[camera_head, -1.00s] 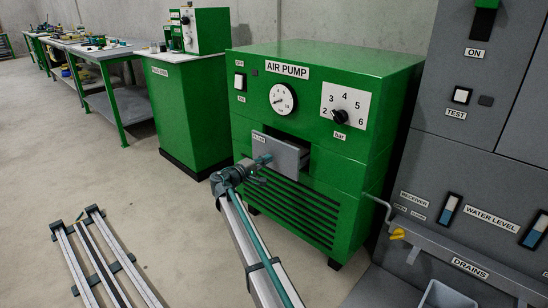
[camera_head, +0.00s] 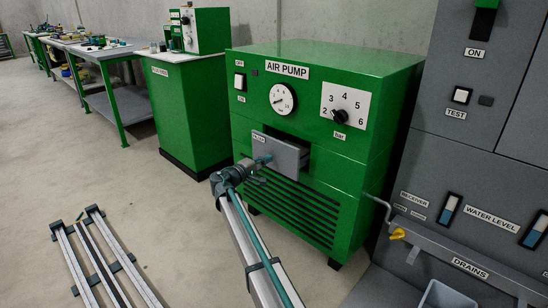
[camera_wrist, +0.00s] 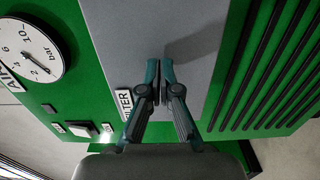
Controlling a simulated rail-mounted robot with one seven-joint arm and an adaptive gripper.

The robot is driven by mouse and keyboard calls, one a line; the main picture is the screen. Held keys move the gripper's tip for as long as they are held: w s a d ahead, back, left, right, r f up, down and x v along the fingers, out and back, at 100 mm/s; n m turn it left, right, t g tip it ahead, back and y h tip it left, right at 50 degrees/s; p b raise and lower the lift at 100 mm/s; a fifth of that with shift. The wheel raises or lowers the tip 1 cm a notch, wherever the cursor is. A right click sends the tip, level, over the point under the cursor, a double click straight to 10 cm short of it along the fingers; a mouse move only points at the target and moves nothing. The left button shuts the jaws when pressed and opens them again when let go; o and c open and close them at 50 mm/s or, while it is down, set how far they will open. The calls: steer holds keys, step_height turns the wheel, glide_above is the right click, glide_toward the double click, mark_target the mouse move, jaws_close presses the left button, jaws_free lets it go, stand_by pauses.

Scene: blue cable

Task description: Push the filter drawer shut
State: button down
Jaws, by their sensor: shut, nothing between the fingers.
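The filter drawer (camera_head: 287,155) is a grey-fronted drawer in the green air pump cabinet (camera_head: 330,75). It stands out from the cabinet, with a dark opening behind and beside its front. Its small FILTER label is partly visible in the head view. My gripper (camera_head: 264,158) is shut and empty, with its fingertips at the drawer's front face. In the wrist view my gripper (camera_wrist: 160,72) points at the grey drawer front (camera_wrist: 195,30), beside the FILTER label (camera_wrist: 125,103). I cannot tell whether the tips touch the face.
Black vent slats (camera_head: 295,210) lie below the drawer. A gauge (camera_head: 283,99) and a bar dial (camera_head: 340,116) are above it. A grey panel with a drain rail (camera_head: 460,262) stands at the right. The floor (camera_head: 150,215) at the left is mostly clear, apart from some rails.

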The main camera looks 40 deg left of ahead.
steer(key=shift+w, duration=0.1)
steer(key=shift+w+d+p, duration=0.2)
steer(key=shift+w, duration=1.65)
steer(key=shift+w+d+p, duration=0.15)
steer(key=shift+w+d, duration=0.05)
steer(key=shift+w, duration=1.65)
steer(key=s, duration=0.7)
steer(key=shift+a+p, duration=0.3)
steer(key=shift+a, duration=0.05)
